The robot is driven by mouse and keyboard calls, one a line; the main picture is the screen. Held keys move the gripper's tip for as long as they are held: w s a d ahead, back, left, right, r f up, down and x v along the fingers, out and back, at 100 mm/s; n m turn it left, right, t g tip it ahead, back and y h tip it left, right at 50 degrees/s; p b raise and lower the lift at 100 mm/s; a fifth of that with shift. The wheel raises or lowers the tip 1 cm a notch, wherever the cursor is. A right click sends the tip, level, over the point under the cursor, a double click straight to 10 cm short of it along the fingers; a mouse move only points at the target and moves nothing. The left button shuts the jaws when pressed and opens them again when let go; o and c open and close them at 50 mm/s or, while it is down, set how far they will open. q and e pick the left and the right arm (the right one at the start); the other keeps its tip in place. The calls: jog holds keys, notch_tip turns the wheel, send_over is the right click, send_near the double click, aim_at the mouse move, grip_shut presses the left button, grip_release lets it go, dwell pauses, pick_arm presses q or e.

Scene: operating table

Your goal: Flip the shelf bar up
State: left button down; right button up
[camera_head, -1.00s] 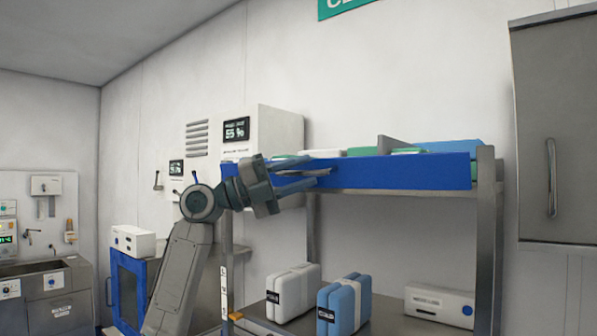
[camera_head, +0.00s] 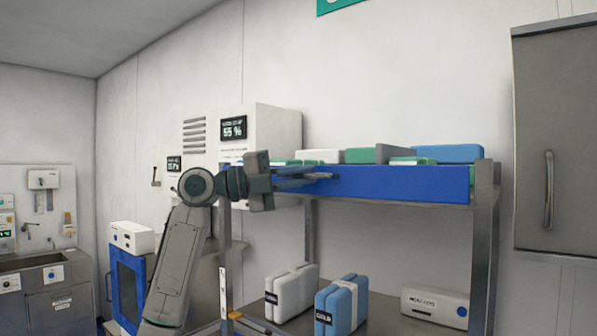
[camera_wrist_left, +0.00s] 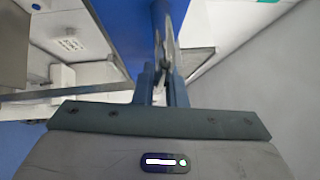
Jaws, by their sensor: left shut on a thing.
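The shelf bar is the long blue panel (camera_head: 400,184) along the front of the rack's top shelf. It stands upright, with its face toward me. My left gripper (camera_head: 318,177) reaches in from the left, its fingers near level at the bar's left part. In the left wrist view its fingers (camera_wrist_left: 164,65) are close together, and blue (camera_wrist_left: 170,12) shows at their tips. The gripper is shut on the bar; the exact contact is partly hidden by the fingers. My right gripper is not in view.
White, green and blue packs (camera_head: 448,153) lie on the top shelf behind the bar. Metal posts (camera_head: 485,245) bound the rack. White and blue cases (camera_head: 342,305) stand on the lower shelf. A wall cabinet (camera_head: 553,140) is at right; a white wall unit (camera_head: 270,135) is behind the gripper.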

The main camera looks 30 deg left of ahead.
pick_arm(q)
jog(key=c, duration=1.5)
grip_release()
jog(key=shift+a, duration=0.1)
jog(key=shift+s+a+f+b, duration=0.15)
jog(key=shift+s+a+b, duration=0.05)
jog(key=shift+b, duration=0.15)
jog(key=b+v, duration=0.5)
jog(key=v, duration=0.5)
